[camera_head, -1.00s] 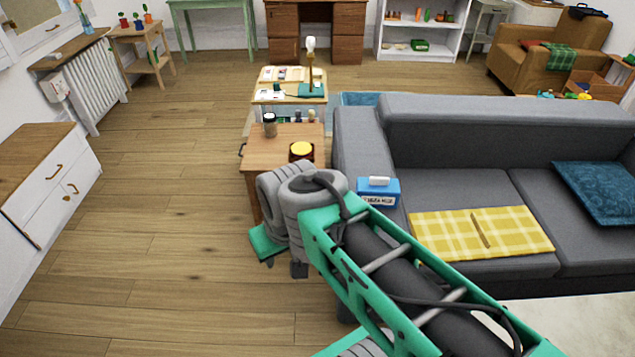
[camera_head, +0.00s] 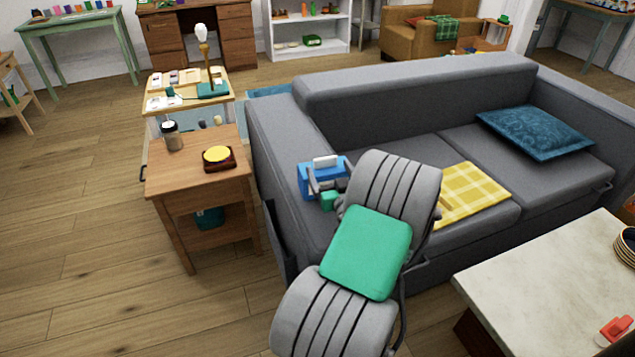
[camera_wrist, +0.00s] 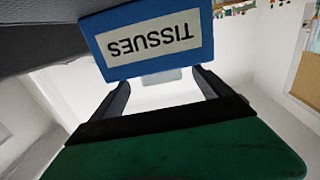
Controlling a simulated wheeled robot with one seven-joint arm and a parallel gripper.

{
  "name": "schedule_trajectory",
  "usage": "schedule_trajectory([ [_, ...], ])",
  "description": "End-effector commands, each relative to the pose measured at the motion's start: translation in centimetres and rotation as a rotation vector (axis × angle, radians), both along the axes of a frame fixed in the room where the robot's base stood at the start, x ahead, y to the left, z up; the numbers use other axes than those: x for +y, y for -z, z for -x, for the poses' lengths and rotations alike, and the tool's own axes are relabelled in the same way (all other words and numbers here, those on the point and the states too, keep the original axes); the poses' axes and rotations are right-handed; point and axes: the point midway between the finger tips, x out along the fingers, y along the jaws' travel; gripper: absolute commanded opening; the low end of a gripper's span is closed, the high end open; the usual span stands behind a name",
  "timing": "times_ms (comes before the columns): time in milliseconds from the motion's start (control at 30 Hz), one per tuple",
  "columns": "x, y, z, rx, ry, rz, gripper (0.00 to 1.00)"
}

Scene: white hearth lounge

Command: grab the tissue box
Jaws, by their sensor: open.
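The tissue box (camera_head: 313,178) is blue with a white tissue on top. It sits on the grey sofa (camera_head: 272,135) at its left end, by the armrest. In the wrist view the box (camera_wrist: 104,62) shows upside down, with a white label reading TISSUES. My gripper (camera_head: 328,183) is right at the box in the head view, and my arm hides part of the box's right side. In the wrist view my gripper (camera_wrist: 165,88) is open, its two fingers apart and pointing toward the box, which lies just ahead of and partly between the tips.
A yellow checked cloth (camera_head: 474,190) and a blue cushion (camera_head: 535,132) lie on the sofa seat. A wooden side table (camera_head: 198,180) with a jar stands left of the sofa. A pale table (camera_head: 550,285) is at front right. Floor at left is clear.

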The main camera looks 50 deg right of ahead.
Motion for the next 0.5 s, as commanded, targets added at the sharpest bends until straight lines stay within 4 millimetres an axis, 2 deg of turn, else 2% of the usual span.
schedule_trajectory([
  [167, -1.0, -0.6, -2.7, 0.000, -0.017, 0.002, 0.89],
  [333, -3.0, -1.1, -5.1, 0.002, -0.021, 0.001, 0.89],
  [500, -3.9, -1.0, -6.2, 0.001, -0.017, 0.001, 0.89],
])
